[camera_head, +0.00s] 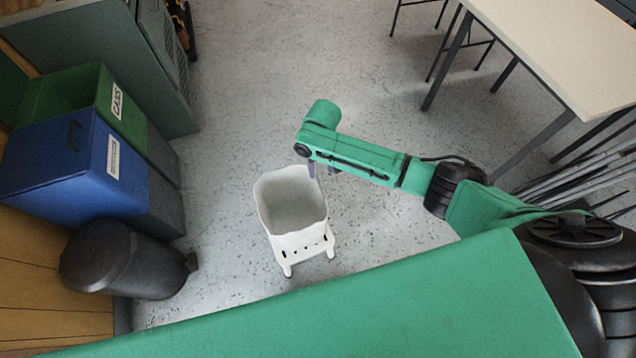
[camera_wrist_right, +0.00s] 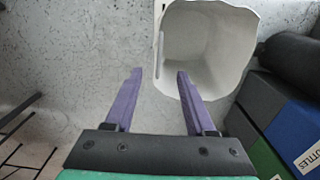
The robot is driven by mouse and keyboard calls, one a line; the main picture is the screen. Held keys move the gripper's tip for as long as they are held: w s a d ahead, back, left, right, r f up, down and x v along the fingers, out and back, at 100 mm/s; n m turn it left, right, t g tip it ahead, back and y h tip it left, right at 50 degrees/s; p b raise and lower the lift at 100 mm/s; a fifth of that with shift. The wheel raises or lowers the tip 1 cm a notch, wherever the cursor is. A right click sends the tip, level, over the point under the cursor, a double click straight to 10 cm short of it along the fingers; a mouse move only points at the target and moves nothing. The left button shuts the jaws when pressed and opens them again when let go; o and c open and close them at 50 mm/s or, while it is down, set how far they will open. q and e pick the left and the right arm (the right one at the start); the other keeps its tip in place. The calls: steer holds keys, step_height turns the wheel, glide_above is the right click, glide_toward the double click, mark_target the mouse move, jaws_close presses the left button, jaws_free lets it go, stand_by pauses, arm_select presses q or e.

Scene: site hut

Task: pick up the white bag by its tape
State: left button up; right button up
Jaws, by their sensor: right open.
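The white bag (camera_head: 291,240) stands open-topped and upright on the grey floor in the head view. Its rim is wavy, and a pale strip with dark slots and two short leg-like ends shows on its near side. In the right wrist view the open bag (camera_wrist_right: 222,50) lies ahead, mostly right of centre, with a narrow white strip at its left edge. My right gripper (camera_wrist_right: 159,78) is open and empty; its purple fingers point towards that left edge. In the head view my right gripper (camera_head: 320,170) is by the bag's upper right rim. Whether it touches cannot be told. My left gripper is not in view.
A black bin (camera_head: 120,260), a blue recycling box (camera_head: 65,170) and a green one (camera_head: 112,115) stand at the left. A table (camera_head: 560,45) and several grey rods (camera_head: 580,170) are at the right. Floor above the bag is clear.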

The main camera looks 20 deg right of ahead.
mark_target(321, 188)
step_height(321, 188, down, 9)
steer(key=b, duration=1)
steer(key=shift+f, duration=0.15)
step_height(321, 188, down, 3)
steer(key=shift+r+b, duration=0.15)
steer(key=shift+b, duration=0.65)
steer(key=shift+f, duration=0.55)
jaws_close()
steer(key=shift+r, duration=0.1)
